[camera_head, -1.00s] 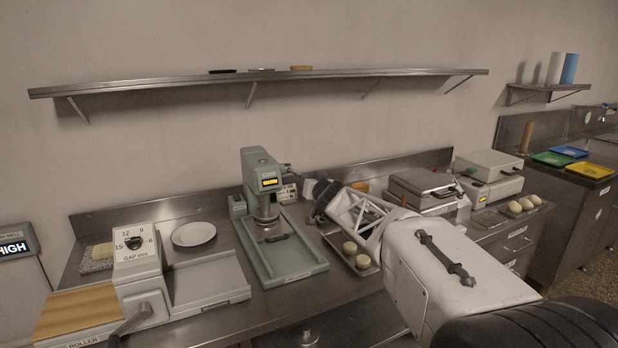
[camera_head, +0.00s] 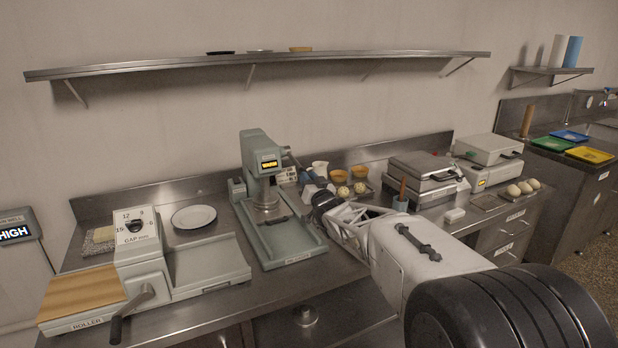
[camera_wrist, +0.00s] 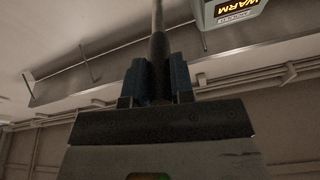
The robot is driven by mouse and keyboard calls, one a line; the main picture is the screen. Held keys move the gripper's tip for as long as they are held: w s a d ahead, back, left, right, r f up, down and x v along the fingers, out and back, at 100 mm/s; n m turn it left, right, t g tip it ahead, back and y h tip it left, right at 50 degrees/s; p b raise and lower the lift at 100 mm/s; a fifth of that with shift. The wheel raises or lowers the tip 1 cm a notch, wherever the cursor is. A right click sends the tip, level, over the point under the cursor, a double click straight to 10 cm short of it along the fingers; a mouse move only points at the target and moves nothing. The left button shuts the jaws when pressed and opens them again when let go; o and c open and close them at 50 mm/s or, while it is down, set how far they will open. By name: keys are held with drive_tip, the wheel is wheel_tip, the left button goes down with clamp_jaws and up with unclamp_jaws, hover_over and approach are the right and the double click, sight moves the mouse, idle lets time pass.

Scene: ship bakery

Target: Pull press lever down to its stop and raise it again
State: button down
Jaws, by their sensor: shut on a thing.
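The press (camera_head: 257,152) is a grey-green machine with a lit "WARM" display, left of centre in the head view. A round metal platen (camera_head: 265,200) hangs under its head, above the long base (camera_head: 290,243). The press lever (camera_head: 289,156) slopes down to the right from the press head's side. My gripper (camera_head: 309,183) is at the lever's lower end. In the wrist view, the lever (camera_wrist: 157,35) is a dark rod running up from between my gripper's blue finger pads (camera_wrist: 157,82), which are shut on it. The lever's tip is hidden by the gripper.
A roller machine (camera_head: 135,232) and a white plate (camera_head: 194,217) stand left of the press. Orange bowls (camera_head: 338,177) and dough balls sit close behind my arm. A closed grill (camera_head: 420,172) stands farther right. A wall shelf (camera_head: 200,65) runs above.

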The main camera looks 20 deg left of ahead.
drive_tip(key=shift+f, duration=0.7)
drive_tip(key=c, duration=1.2)
unclamp_jaws()
drive_tip(key=shift+o, duration=1)
drive_tip(key=shift+r, duration=0.2)
drive_tip(key=shift+r, duration=0.1)
drive_tip(key=shift+s+d, duration=0.15)
drive_tip(key=shift+s+d, duration=0.1)
drive_tip(key=v, duration=0.7)
